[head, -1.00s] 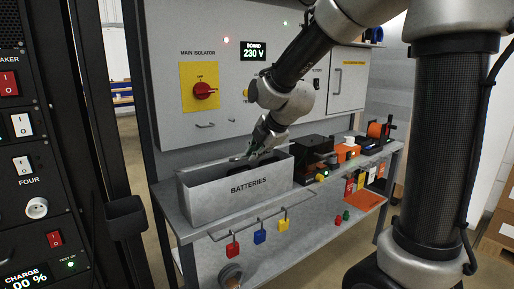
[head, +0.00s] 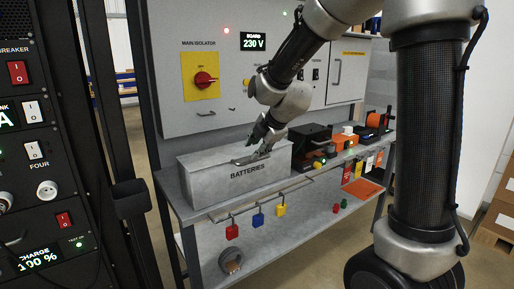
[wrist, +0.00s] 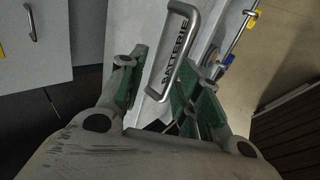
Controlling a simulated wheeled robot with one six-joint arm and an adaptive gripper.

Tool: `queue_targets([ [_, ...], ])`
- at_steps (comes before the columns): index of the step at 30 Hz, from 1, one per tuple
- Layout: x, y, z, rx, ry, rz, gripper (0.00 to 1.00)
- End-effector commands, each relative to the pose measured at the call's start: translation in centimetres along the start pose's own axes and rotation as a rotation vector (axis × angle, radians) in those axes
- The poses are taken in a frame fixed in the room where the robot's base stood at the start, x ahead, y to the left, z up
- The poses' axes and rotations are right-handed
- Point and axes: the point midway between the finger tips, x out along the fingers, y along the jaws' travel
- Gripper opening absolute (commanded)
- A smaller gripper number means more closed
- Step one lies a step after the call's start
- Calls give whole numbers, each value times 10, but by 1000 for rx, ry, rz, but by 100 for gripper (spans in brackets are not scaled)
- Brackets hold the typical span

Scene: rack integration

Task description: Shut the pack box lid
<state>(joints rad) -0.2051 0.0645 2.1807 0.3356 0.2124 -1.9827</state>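The grey pack box (head: 235,184) marked BATTERIES sits on the bench. Its pale lid (head: 205,158) now covers the top and looks about level; whether it is fully seated I cannot tell. My gripper (head: 250,158) is low over the lid's right half, fingers down. In the wrist view a silver bar handle (wrist: 184,50) lies across the box lettering, between the green-padded fingers of my gripper (wrist: 158,95). The fingers stand apart, with the handle's near end close to the right one. Contact is unclear. The box's inside is hidden.
A wall panel with a red isolator knob (head: 205,79) stands behind the bench. A black box (head: 312,140) and small orange items crowd the bench to the right. Padlocks hang from a front rail, including a blue one (head: 258,220). A dark rack (head: 45,150) stands at left.

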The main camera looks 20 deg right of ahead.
Motion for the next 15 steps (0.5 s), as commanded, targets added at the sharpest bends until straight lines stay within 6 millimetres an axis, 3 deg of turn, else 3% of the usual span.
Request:
queue_targets([
  [5,-27,1,0,0,-1,6,34],
  [15,-99,1,0,0,-1,4,34],
])
